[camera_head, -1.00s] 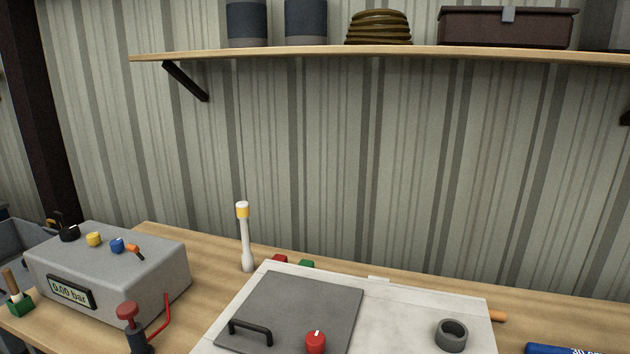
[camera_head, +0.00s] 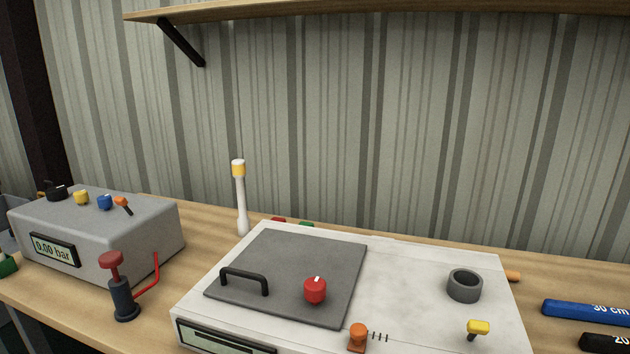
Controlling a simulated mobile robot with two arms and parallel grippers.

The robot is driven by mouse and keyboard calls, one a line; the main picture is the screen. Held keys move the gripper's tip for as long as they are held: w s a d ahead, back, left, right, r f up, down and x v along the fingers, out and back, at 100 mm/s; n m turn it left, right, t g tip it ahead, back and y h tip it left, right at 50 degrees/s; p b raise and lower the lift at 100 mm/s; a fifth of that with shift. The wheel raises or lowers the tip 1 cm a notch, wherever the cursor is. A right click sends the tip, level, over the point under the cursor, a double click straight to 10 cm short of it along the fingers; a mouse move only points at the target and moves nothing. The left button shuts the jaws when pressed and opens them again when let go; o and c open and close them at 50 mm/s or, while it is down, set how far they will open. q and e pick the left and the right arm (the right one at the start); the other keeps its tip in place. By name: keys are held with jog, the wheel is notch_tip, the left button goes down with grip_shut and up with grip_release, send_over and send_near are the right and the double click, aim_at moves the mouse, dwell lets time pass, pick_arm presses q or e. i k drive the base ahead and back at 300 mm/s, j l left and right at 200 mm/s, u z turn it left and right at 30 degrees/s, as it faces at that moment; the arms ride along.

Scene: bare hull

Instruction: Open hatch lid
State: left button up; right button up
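The hatch lid (camera_head: 290,270) is a dark grey square plate lying flat and closed on the white panel box (camera_head: 410,262). A black bar handle (camera_head: 244,281) stands near its front left edge. A red knob (camera_head: 315,290) with a white mark sits near its front right part. Neither of my grippers is in view.
The white box also carries a grey ring (camera_head: 464,285), a yellow switch (camera_head: 478,329) and an orange lever (camera_head: 358,336). A grey pressure box (camera_head: 110,239) and a red-topped pump (camera_head: 122,290) stand left. A white post (camera_head: 240,200) rises behind. Blue (camera_head: 588,312) and black (camera_head: 606,342) bars lie right.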

aim_at(269, 276)
jog(key=l+u, duration=0.2)
jog(key=u, duration=0.2)
jog(key=k+l+u, duration=0.15)
jog(key=u, duration=0.2)
jog(key=k+l+u, duration=0.1)
jog(key=u, duration=0.3)
jog(key=l, duration=0.1)
